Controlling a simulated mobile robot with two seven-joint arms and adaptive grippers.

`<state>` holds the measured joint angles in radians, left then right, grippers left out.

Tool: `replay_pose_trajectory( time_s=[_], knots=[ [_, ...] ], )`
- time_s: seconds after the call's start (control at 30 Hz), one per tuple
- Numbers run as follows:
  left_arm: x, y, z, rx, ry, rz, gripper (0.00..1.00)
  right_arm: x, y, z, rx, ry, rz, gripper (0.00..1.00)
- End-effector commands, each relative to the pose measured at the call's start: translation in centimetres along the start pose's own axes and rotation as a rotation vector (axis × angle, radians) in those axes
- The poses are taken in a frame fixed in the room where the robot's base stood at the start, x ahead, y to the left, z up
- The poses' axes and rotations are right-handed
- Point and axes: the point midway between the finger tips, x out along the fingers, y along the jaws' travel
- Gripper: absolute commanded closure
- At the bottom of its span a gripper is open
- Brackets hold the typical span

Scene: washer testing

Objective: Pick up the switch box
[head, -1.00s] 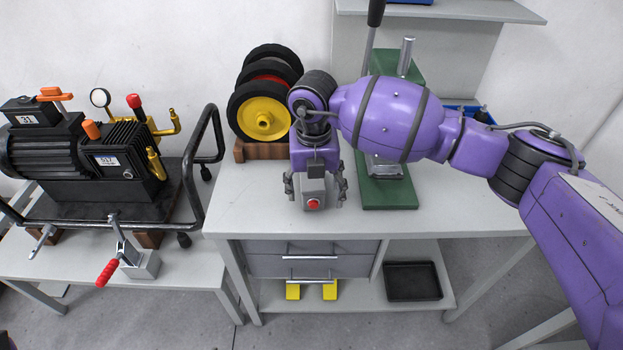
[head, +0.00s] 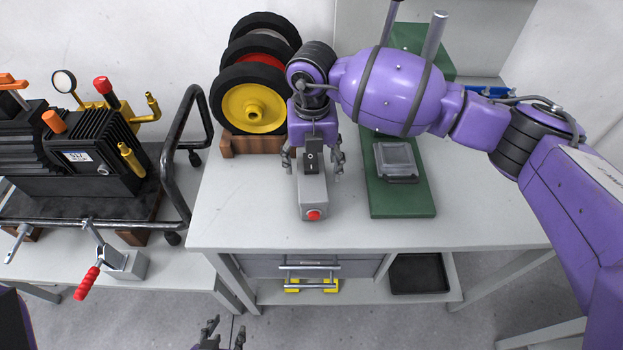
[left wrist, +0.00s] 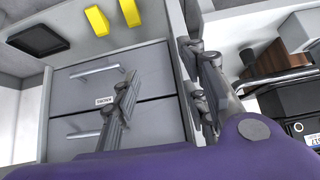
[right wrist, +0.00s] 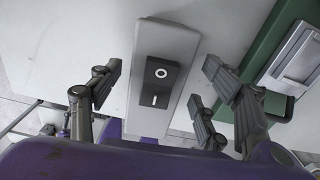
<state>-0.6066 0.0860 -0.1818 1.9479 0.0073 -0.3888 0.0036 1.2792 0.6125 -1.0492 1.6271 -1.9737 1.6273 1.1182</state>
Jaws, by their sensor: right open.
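In the right wrist view, the switch box (right wrist: 160,70) lies between the spread fingers, with a gap on each side. My right gripper (head: 313,172) is open and points down over the box's rear part. My left gripper (head: 222,335) is at the bottom edge of the head view, below the bench front. Its fingers (left wrist: 165,100) are apart and empty, facing the drawers.
A pump on a railed cart (head: 170,170) and a red-handled clamp (head: 88,282) are further left. The bench front is clear.

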Motion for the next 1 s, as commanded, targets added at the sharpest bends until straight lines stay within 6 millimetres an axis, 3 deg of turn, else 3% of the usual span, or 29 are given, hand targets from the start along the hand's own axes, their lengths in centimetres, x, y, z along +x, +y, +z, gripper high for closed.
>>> replay_pose_trajectory(
  time_s=[0.1, 0.2, 0.33, 0.57, 1.0],
  knots=[
    [0.1, -0.5, 2.2, 0.007, -0.031, -0.006, 0.60, 1.9, 0.2, -0.1, 0.001, 0.005, 0.001, 0.30],
    [0.7, -0.8, 2.8, 0.011, -0.032, -0.012, 0.60, 3.7, 0.3, -0.2, 0.001, 0.008, 0.000, 0.30],
    [1.6, -1.3, 1.3, 0.016, 0.006, -0.020, 0.60, 5.0, 0.2, -0.1, 0.002, 0.004, -0.001, 0.30],
    [1.8, -1.0, -0.1, 0.002, 0.033, -0.022, 0.60, 4.4, 0.2, 0.1, 0.002, -0.004, 0.000, 0.30],
    [1.4, -1.0, 1.4, 0.002, 0.005, -0.021, 0.60, 4.5, 0.2, 0.0, 0.001, -0.003, -0.001, 0.87]
  ],
)
